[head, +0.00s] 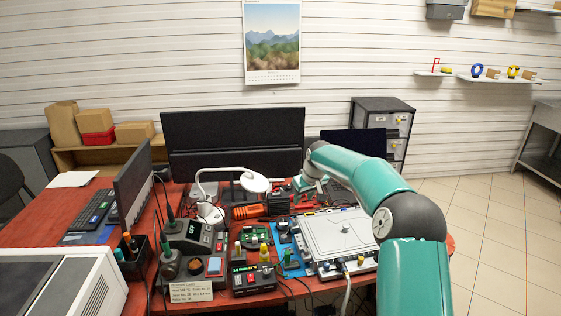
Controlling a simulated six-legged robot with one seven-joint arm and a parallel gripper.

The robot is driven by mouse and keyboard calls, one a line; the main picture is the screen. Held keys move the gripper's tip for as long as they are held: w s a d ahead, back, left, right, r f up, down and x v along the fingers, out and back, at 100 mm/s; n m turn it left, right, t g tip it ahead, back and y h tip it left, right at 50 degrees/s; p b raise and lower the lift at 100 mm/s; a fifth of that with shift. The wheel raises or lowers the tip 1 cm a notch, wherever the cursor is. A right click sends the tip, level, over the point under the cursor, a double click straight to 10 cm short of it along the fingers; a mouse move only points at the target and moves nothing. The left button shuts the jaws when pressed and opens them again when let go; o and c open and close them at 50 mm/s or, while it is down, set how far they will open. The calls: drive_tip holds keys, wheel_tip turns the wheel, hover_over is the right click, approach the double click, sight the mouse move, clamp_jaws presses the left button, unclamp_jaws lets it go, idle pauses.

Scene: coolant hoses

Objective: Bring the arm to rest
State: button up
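My teal arm (365,175) comes in from the lower right and bends over the red workbench. Its far end, my gripper (300,190), hangs above the back of the bench, left of the grey flat-lidded unit (338,232). The gripper is small and partly hidden by its own wrist, so I cannot tell whether it is open or shut. I see nothing clearly held in it. A pale hose or cable (347,292) runs down from the front of the grey unit.
The red workbench (50,220) is crowded: a white lamp (253,181), a soldering station (190,236), small electronic boxes (252,279) and dark monitors (235,140). A drawer cabinet (385,115) stands behind my arm. The tiled floor (490,225) at right is clear.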

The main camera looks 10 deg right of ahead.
drive_tip(key=s+a+r+m+h, duration=0.1)
drive_tip(key=s+a+r, duration=0.1)
drive_tip(key=s+r, duration=0.8)
drive_tip(key=s+a+r+h, duration=0.1)
drive_tip(key=s+r, duration=0.5)
drive_tip(key=s, duration=0.7)
drive_tip(key=s+f+m, duration=0.1)
drive_tip(key=s+f, duration=0.1)
drive_tip(key=s, duration=1.1)
drive_tip(key=s+d+f+m+t, duration=0.1)
drive_tip(key=s+m, duration=0.1)
drive_tip(key=s, duration=1.1)
drive_tip(key=shift+d+f, duration=0.3)
drive_tip(key=shift+f, duration=0.1)
